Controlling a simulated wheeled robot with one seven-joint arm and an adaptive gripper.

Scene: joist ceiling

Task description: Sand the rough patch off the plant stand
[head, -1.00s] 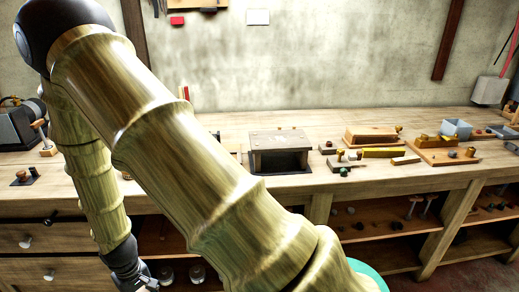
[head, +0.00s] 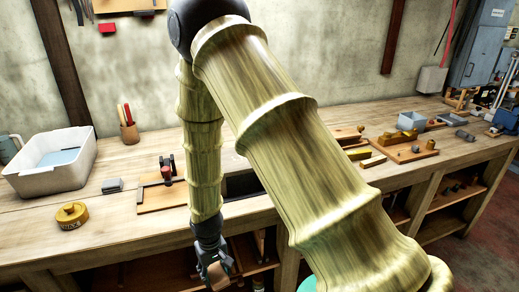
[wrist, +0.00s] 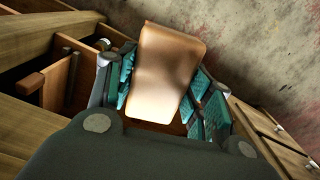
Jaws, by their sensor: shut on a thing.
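My gripper (head: 213,270) hangs low in front of the workbench's front edge. It is shut on a tan-brown block (wrist: 168,65), smooth-faced with rounded corners, held between teal pads in the wrist view. The block also shows small and brown at the fingertips in the head view (head: 221,275). A dark grey piece (head: 240,186) on the bench is mostly hidden behind my arm. It may be the plant stand, but I cannot tell. No rough patch can be made out. The held block is apart from the bench top.
Open shelves lie under the bench. Clear bench top lies around the wax tin.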

